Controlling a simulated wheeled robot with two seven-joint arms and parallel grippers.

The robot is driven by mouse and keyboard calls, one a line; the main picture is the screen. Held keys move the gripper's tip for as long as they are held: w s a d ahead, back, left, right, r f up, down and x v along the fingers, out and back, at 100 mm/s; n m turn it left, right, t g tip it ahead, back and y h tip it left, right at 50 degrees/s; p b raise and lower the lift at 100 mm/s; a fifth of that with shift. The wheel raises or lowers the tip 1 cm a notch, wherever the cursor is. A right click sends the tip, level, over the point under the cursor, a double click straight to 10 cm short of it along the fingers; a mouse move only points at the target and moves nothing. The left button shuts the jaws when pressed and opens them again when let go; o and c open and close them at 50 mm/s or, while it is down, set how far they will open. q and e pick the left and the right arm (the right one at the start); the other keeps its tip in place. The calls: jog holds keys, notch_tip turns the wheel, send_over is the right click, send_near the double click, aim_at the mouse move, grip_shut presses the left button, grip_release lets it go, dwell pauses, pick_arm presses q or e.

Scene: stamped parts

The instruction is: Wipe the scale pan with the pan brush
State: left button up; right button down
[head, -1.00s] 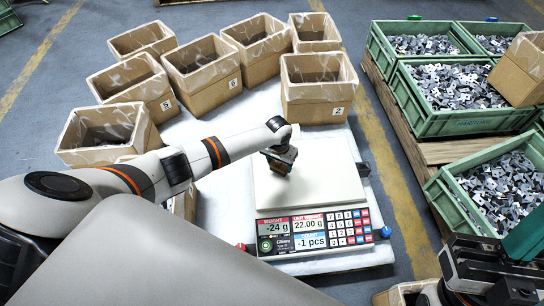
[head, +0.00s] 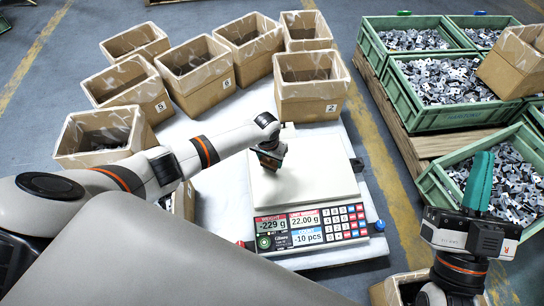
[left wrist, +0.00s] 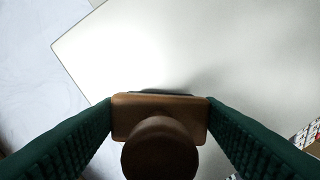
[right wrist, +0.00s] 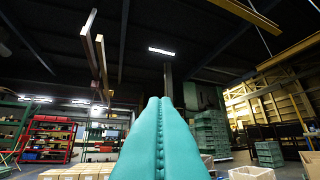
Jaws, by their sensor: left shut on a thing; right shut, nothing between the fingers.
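The scale's pale square pan (head: 325,170) lies bare on the white table, and its corner fills much of the left wrist view (left wrist: 240,75). My left gripper (head: 271,155) is over the pan's left part, shut on the pan brush. In the left wrist view the brush (left wrist: 160,105) shows a brown wooden block with a round knob between the green fingers. A dark strip shows at its far edge; whether it touches the pan I cannot tell. My right gripper (head: 480,180) is shut and empty, pointing up at the right; its teal fingers (right wrist: 160,140) are together.
The scale's display (head: 305,227) reads -229 g and -10 pcs. Several cardboard boxes (head: 312,98) stand behind and left of the pan. Green crates (head: 425,120) of metal parts stand on the right, close to my right gripper. The floor between table and crates is clear.

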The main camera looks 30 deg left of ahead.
pick_arm(q)
jog(key=shift+r+p, duration=0.5)
jog(key=shift+r, duration=0.05)
jog(key=shift+r+p, duration=0.35)
jog(key=shift+p, duration=0.05)
jog(key=shift+r+p, duration=0.4)
jog(key=shift+p, duration=0.15)
jog(key=shift+r+p, duration=0.35)
jog(key=shift+p, duration=0.05)
pick_arm(e)
notch_tip(320, 180, down, 13)
jog(key=w+d+g+h, duration=0.2)
jog(key=g+h, duration=0.1)
jog(key=g, duration=0.7)
pick_arm(q)
jog(key=shift+r+p, duration=0.3)
jog(key=shift+p, duration=0.05)
jog(key=shift+r+p, duration=0.4)
jog(key=shift+p, duration=0.05)
jog(key=shift+r+p, duration=0.35)
jog(key=shift+p, duration=0.1)
jog(key=shift+r+p, duration=0.35)
jog(key=shift+p, duration=0.05)
pick_arm(e)
jog(key=s+d+f+m+g+h, duration=0.1)
jog(key=s+d+f+g+h, duration=0.1)
jog(key=s+d+f+g, duration=0.3)
jog(key=shift+s+f+g+h, duration=0.4)
jog(key=shift+s+f+g, duration=1.55)
jog(key=shift+s, duration=0.55)
